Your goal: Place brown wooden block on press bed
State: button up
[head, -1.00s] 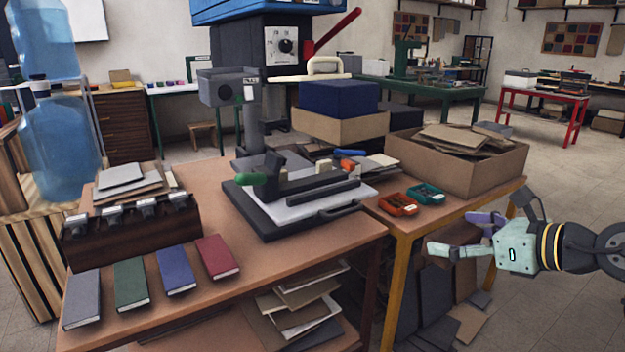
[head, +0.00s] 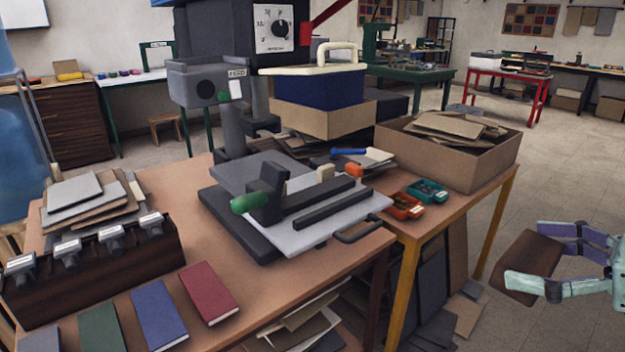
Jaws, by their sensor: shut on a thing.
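My gripper (head: 528,256) is at the right edge, beyond the bench's right end and over the floor. It is shut on the brown wooden block (head: 532,262), a dark reddish-brown piece held tilted between the fingers; the fingers hide part of it. A low black press-like fixture (head: 262,238) with a light grey plate (head: 300,238), a green-ended lever and a dark side handle sits mid-bench, left of my gripper. A tall machine with a dial (head: 277,30) stands behind it. I cannot tell for certain which of these has the press bed.
An open cardboard box (head: 450,160) of boards and red and teal trays (head: 405,206) sit at the bench's right end. Books (head: 207,292) and a dark wooden rack (head: 90,262) occupy the front left. A blue box (head: 318,90) stands behind the fixture. Some bare bench shows in front.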

aim_at(314, 190)
jog(key=i+j, duration=0.7)
jog(key=j, duration=0.1)
